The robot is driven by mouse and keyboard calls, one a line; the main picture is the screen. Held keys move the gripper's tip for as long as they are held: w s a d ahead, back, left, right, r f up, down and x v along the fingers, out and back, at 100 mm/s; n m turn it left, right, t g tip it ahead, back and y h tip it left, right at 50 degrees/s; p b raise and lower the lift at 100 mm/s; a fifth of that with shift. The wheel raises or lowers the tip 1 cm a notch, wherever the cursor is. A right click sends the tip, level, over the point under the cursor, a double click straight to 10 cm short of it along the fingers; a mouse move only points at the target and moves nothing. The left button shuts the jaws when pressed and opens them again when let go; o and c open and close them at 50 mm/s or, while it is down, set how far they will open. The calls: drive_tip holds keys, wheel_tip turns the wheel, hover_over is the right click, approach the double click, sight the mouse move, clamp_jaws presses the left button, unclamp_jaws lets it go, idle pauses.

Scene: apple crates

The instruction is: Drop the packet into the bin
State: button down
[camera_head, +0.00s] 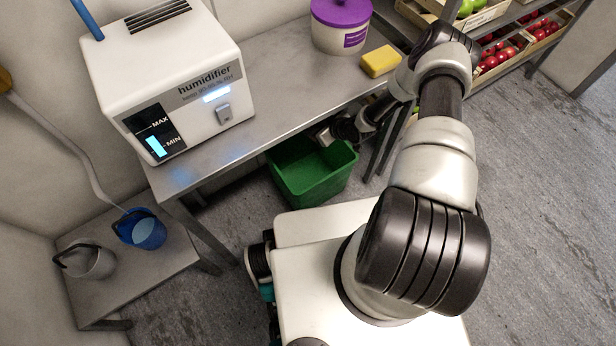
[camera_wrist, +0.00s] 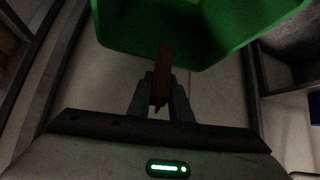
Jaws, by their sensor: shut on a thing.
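The green bin (camera_head: 312,179) stands on the floor under the metal table, open at the top. In the wrist view its green wall (camera_wrist: 180,52) fills the upper part. My gripper (camera_head: 325,136) is at the bin's upper rim, below the table edge. In the wrist view my gripper (camera_wrist: 160,95) is shut on a thin brown packet (camera_wrist: 164,65), seen nearly edge-on. The packet's far end overlaps the bin in that view; I cannot tell how far it is over the opening. The packet cannot be made out in the head view.
The metal table (camera_head: 270,95) holds a white humidifier (camera_head: 190,60), a purple-lidded tub (camera_head: 340,28) and a yellow sponge (camera_head: 380,61). A low bench (camera_head: 170,270) carries a blue bucket (camera_head: 141,230) and a grey bucket (camera_head: 90,260). Fruit crates (camera_head: 500,70) stand at upper right. Floor at right is clear.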

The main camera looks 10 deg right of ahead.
drive_tip(key=shift+f+b, duration=1.25)
drive_tip(key=shift+f, duration=1.1)
drive_tip(key=c, duration=1.5)
unclamp_jaws()
drive_tip(key=shift+c, duration=0.2)
drive_tip(key=p+v, duration=0.5)
drive_tip(key=v, duration=1.2)
drive_tip(key=shift+s, duration=0.2)
drive_tip(key=shift+d+r, duration=0.15)
drive_tip(key=shift+r, duration=0.1)
